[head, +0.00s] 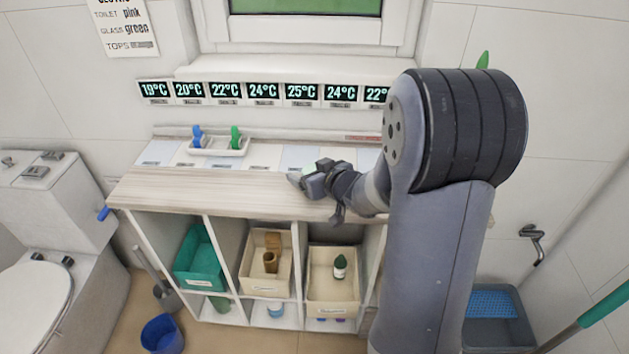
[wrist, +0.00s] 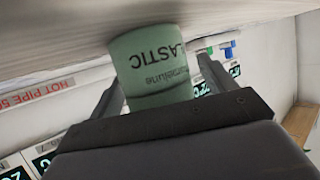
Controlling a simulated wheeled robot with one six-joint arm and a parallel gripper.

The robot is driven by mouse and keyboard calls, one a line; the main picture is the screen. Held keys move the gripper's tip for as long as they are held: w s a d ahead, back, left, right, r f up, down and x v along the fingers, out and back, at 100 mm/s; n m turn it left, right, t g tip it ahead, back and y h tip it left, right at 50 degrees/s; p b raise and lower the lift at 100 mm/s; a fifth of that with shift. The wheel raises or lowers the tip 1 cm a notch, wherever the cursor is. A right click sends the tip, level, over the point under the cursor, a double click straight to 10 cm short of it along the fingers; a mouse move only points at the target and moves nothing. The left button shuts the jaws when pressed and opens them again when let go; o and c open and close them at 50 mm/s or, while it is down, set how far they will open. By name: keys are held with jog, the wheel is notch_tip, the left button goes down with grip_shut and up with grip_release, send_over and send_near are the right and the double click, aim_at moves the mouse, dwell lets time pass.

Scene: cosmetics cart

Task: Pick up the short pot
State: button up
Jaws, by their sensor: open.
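A short, wide, pale green pot (wrist: 150,68) with dark lettering, part of it "LASTIC", fills the middle of the wrist view, where the wooden counter top lies along the picture's top. My gripper (wrist: 160,88) is open, with one finger on each side of the pot. A gap shows at the left finger; I cannot tell whether the right finger touches.
A white tray (head: 218,151) with a blue and a green item stands on the counter, left of my gripper. Temperature displays (head: 262,92) line the wall behind. Below are a teal bin (head: 200,257) and two cream bins holding small containers. The counter's left part (head: 180,188) is clear.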

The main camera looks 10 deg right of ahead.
jog(key=shift+c, duration=0.3)
jog(key=c, duration=1)
